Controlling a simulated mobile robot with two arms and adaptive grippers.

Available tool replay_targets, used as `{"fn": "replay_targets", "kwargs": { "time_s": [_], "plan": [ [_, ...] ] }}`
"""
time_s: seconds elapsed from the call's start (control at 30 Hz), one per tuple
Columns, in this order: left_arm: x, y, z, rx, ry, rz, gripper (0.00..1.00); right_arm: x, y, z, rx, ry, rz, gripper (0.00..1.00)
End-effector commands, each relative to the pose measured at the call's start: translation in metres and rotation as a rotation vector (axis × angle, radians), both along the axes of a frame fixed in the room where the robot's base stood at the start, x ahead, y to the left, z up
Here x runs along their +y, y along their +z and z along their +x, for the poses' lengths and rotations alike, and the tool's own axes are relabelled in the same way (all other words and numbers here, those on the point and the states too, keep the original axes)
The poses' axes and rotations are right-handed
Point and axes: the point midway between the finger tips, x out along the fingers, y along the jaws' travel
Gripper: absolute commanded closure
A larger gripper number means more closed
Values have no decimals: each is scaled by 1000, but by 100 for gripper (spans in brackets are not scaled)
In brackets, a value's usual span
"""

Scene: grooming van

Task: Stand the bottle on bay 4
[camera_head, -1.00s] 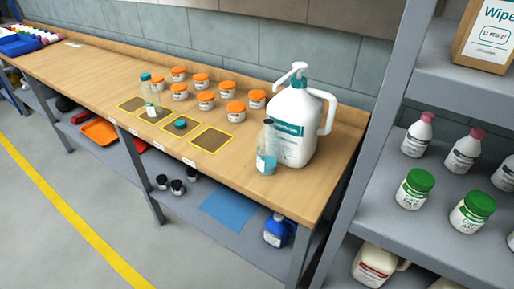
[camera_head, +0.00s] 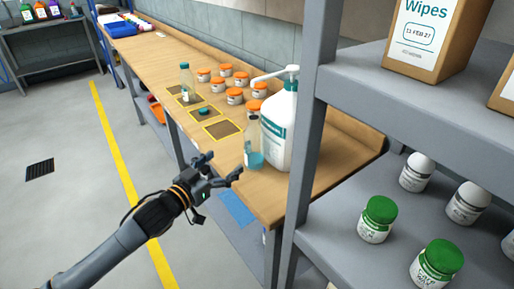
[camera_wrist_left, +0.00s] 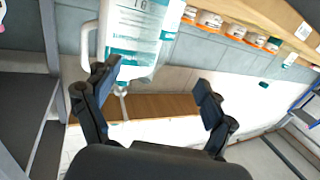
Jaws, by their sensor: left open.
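A clear bottle with teal liquid (camera_head: 254,148) stands upright on the bench, in front of the white pump jug (camera_head: 276,125). Yellow-outlined bays run along the bench; the nearest one (camera_head: 223,131) is empty. Another (camera_head: 203,113) holds a small teal cap (camera_head: 204,110). A second clear bottle with a teal cap (camera_head: 186,82) stands at the farther bays. I cannot read bay numbers. My left gripper (camera_head: 222,168) is open and empty, left of the near bottle and apart from it.
Several orange-lidded jars (camera_head: 235,96) stand behind the bays. A grey shelf unit (camera_head: 335,150) with green-lidded jars (camera_head: 378,218) rises close on the right, its post near the jug. The floor (camera_head: 70,200) to the left is clear.

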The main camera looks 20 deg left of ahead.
Motion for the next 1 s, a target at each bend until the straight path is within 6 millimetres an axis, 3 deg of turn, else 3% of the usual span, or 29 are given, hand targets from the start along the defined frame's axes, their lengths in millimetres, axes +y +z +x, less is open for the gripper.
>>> {"fn": "replay_targets", "kwargs": {
  "time_s": [0.03,0.13,0.37,0.5,0.77,1.0],
  "plan": [
    [-6,14,-3,-21,-19,-2,16,3,-1,0,0,-1,3,60],
    [-14,28,-2,-40,-37,-14,16,11,0,0,0,-3,14,60],
    [-29,32,36,-46,-38,-16,16,34,7,0,0,-2,40,60],
    [-37,30,59,-44,-38,-15,16,30,10,0,0,-1,36,60],
    [-44,28,78,-41,-39,-14,16,14,13,1,-1,-2,17,60],
    [-53,24,110,-43,-39,-13,16,14,21,1,-2,-5,16,60]
  ]
}}
